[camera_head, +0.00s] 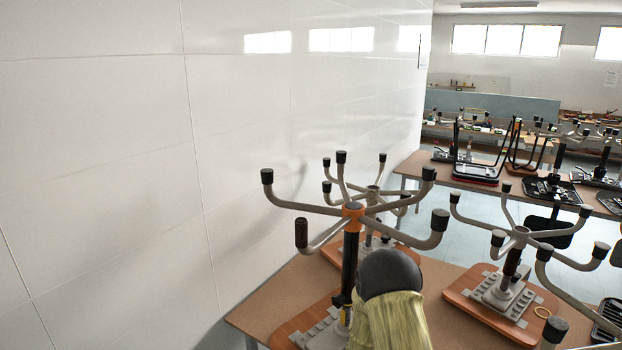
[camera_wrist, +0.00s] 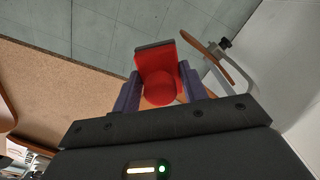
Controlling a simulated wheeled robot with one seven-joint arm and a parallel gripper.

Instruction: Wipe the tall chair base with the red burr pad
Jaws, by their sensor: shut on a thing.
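The red burr pad (camera_wrist: 157,62) is in the wrist view, with a flat block and a round knob. My gripper (camera_wrist: 160,80) is shut on it, one purple finger on each side. I cannot make out the pad or the gripper in the head view. The tall chair base (camera_head: 353,210) stands upturned on the near table in the head view. It has an orange hub, a dark post and several grey arms with black tips. In the wrist view, a grey curved arm with a black tip and a brown piece lie right of the pad, apart from it; which chair they belong to is unclear.
A black rounded thing with pale yellow strands (camera_head: 390,318) hides part of the near table (camera_head: 262,312). Another upturned chair base (camera_head: 520,235) stands to the right. A white wall (camera_head: 110,180) runs along the left. More tables with upturned chairs stand behind.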

